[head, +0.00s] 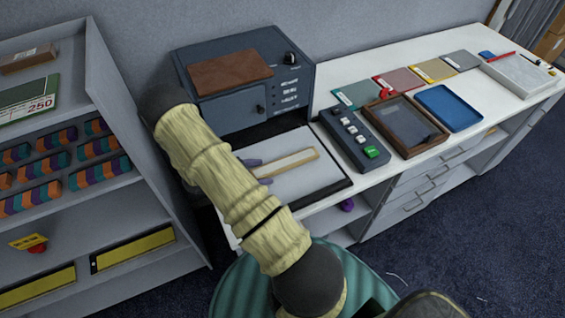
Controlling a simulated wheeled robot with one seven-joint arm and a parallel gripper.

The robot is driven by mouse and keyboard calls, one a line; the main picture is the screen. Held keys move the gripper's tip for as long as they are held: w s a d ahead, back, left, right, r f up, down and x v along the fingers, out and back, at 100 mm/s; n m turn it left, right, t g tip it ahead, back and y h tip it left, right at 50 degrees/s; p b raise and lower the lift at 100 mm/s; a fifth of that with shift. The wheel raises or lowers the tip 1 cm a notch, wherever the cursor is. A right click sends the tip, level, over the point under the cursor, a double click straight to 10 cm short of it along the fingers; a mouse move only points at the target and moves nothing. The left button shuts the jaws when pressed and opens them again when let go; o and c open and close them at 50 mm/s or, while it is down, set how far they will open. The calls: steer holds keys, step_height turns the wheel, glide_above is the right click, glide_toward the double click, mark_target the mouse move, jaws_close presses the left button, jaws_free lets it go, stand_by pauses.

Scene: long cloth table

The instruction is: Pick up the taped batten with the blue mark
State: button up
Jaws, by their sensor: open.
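A pale wooden batten (297,158) with a whitish stretch along it lies on a white sheet or board (315,178) on the table. No blue mark can be made out on it, and its left end is close to my arm. My gripper (259,171) is mostly hidden behind my own sleeved arm. Two purple fingertips show, apart from each other, one on either side of the batten's left end. The gripper looks open; I cannot tell whether it touches the batten.
A dark box machine (290,92) with a brown plate on top stands behind. A button panel (345,135), a brown-framed tray (378,110) and a blue tray (448,108) lie to the right. A grey shelf unit (150,140) stands at left, a green striped stool (235,292) in front.

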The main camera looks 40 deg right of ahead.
steer(key=shift+c, duration=0.5)
steer(key=c, duration=1.1)
steer(key=shift+r, duration=0.15)
step_height(320, 180, up, 10)
steer(key=shift+f+b, duration=0.1)
steer(key=shift+b, duration=0.85)
